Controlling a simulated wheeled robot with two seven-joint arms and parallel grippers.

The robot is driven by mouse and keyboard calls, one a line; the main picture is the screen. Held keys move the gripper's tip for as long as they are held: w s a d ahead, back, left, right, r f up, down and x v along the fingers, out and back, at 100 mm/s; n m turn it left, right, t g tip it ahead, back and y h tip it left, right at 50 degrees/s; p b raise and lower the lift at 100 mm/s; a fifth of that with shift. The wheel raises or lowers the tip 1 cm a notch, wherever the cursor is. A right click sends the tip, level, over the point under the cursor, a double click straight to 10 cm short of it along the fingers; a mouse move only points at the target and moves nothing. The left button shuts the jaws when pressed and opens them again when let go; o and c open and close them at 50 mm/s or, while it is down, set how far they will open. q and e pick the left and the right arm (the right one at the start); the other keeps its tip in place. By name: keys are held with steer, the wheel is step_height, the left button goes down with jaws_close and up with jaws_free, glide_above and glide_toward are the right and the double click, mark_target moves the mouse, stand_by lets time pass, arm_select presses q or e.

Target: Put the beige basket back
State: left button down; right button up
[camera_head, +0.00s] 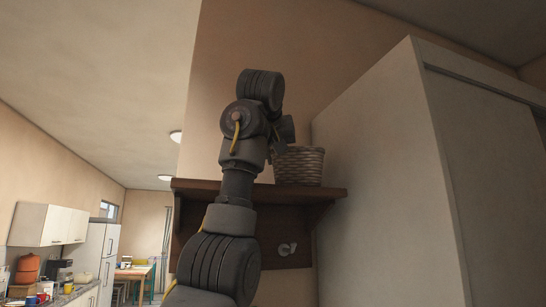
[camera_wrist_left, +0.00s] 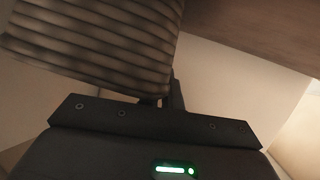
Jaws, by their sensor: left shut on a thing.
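The beige woven basket (camera_head: 303,166) is at the wooden wall shelf (camera_head: 325,191), upright, with its base at the height of the shelf top. I cannot tell whether it rests fully on the board. My left gripper (camera_head: 279,150) reaches up to the basket's left side and is shut on it; the fingers are partly hidden behind my own wrist. In the left wrist view the ribbed basket wall (camera_wrist_left: 95,42) fills the upper left, close against the gripper (camera_wrist_left: 165,100). My right gripper is not in view.
A tall pale wardrobe (camera_head: 385,190) stands close to the shelf's right end. Small hooks (camera_head: 287,249) sit on the panel below the shelf. A kitchen with white cabinets (camera_head: 50,225), a fridge (camera_head: 100,255) and a table (camera_head: 133,271) is far off at left.

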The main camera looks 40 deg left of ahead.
arm_select(q)
steer(key=shift+s+d+r, duration=0.1)
steer(key=shift+s, duration=0.05)
steer(key=shift+s+f, duration=0.1)
steer(key=shift+f, duration=0.1)
steer(key=c, duration=1.6)
jaws_free()
steer(key=shift+r, duration=0.35)
steer(key=shift+s+d+b, duration=0.45)
steer(key=shift+s+b, duration=0.15)
steer(key=shift+b, duration=0.4)
steer(key=shift+b+v, duration=0.85)
steer(key=shift+v, duration=4.3)
